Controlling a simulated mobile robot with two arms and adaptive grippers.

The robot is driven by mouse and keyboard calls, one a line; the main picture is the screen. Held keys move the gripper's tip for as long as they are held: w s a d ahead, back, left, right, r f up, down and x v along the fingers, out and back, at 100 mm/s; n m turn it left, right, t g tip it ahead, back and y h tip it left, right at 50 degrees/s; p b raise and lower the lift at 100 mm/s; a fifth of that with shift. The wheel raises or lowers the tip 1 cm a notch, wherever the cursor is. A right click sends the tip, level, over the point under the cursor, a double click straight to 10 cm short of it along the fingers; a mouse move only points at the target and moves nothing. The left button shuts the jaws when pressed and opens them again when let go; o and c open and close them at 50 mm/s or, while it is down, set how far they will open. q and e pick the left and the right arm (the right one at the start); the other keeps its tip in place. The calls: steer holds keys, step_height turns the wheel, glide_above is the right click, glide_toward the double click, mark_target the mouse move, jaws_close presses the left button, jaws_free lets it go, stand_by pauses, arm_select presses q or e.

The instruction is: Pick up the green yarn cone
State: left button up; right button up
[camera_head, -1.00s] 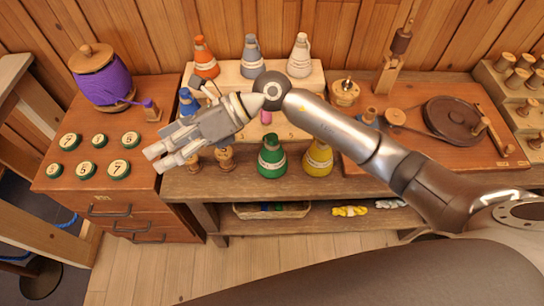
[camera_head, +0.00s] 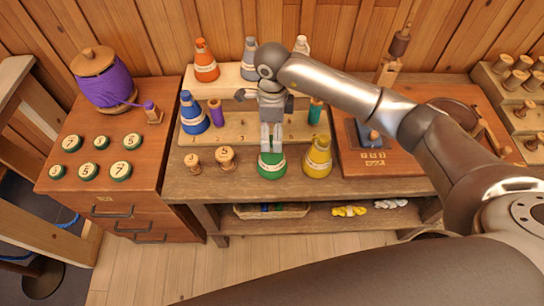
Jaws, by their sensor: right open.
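The green yarn cone (camera_head: 271,170) stands upright at the front of the wooden bench, with a pale label band around it. My right gripper (camera_head: 271,146) points down over it, its fingers open. The fingertips overlap the cone's top in the picture and hide it. I cannot tell whether they touch it. My left gripper is not in view.
A yellow cone (camera_head: 318,158) stands close on the right of the green one. Behind are a blue cone (camera_head: 193,112), an orange cone (camera_head: 205,62) and a purple spool (camera_head: 216,112) on a stepped rack.

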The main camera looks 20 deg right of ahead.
mark_target(272, 145)
steer(key=f+p, duration=0.2)
steer(key=f, duration=0.3)
steer(key=shift+s+a+f+p, duration=0.15)
steer(key=shift+s+p, duration=0.15)
steer(key=shift+p, duration=0.1)
steer(key=shift+f, duration=0.25)
steer(key=shift+w+r, duration=0.1)
jaws_close()
